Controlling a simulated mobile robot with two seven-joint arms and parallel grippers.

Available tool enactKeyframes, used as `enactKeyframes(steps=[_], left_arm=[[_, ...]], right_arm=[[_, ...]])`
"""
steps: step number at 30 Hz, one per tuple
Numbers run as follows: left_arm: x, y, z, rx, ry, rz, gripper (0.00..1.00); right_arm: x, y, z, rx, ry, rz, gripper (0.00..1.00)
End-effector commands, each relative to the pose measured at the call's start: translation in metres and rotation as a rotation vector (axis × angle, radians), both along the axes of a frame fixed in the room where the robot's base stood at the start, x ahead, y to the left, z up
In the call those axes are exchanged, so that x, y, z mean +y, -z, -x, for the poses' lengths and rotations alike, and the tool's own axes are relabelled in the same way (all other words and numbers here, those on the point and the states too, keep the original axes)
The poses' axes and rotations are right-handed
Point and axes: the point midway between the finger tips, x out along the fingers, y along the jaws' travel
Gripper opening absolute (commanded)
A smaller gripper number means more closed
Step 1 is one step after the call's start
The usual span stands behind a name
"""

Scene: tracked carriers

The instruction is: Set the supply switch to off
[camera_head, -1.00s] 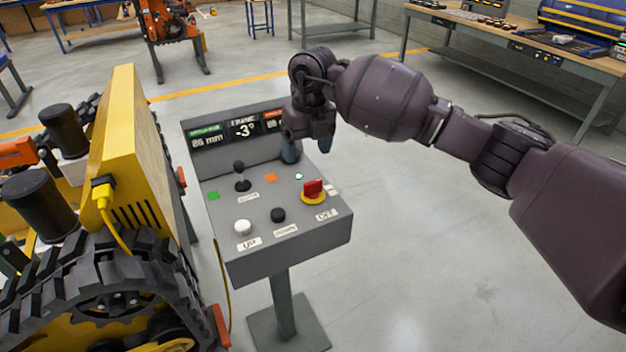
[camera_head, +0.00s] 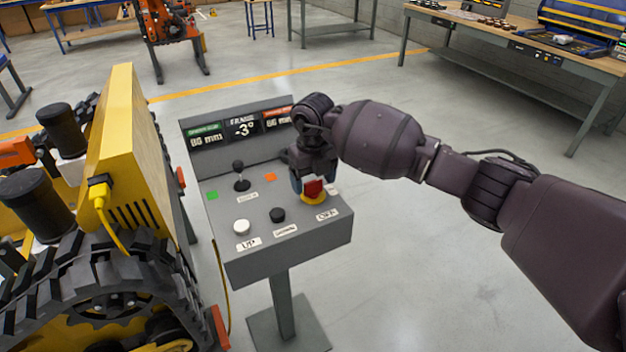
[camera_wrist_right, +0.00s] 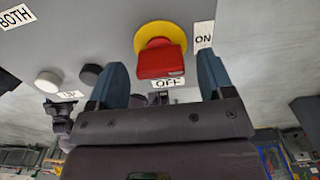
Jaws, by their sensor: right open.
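The supply switch is a red handle (camera_head: 313,187) on a yellow round base (camera_head: 313,198), at the right front of the grey control panel (camera_head: 232,208). It also shows in the right wrist view (camera_wrist_right: 161,62), with an OFF label (camera_wrist_right: 167,83) below it and an ON label (camera_wrist_right: 204,35) to its right. I cannot tell which label the handle is set to. My right gripper (camera_head: 314,181) is open and points down over the switch. In the wrist view its blue fingers stand on either side of the red handle, with gaps. My left gripper is not in view.
The panel also carries a black joystick (camera_head: 240,178), a white button (camera_head: 242,227) and a black button (camera_head: 277,214), left of the switch. A yellow tracked carrier (camera_head: 130,150) stands close to the panel's left.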

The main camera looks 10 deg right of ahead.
Motion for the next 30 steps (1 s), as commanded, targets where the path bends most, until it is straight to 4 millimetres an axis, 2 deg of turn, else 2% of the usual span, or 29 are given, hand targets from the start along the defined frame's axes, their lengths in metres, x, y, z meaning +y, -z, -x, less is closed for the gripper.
enactKeyframes(steps=[10,20,30], left_arm=[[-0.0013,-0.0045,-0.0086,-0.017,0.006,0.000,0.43],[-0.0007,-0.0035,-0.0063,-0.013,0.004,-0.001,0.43],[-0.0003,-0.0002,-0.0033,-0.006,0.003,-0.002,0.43]], right_arm=[[0.0000,0.0027,-0.0002,-0.001,0.000,0.000,0.74],[0.0000,0.0027,-0.0002,-0.001,0.001,0.000,0.25],[-0.0005,0.0031,-0.0004,-0.002,-0.054,0.000,0.25]])
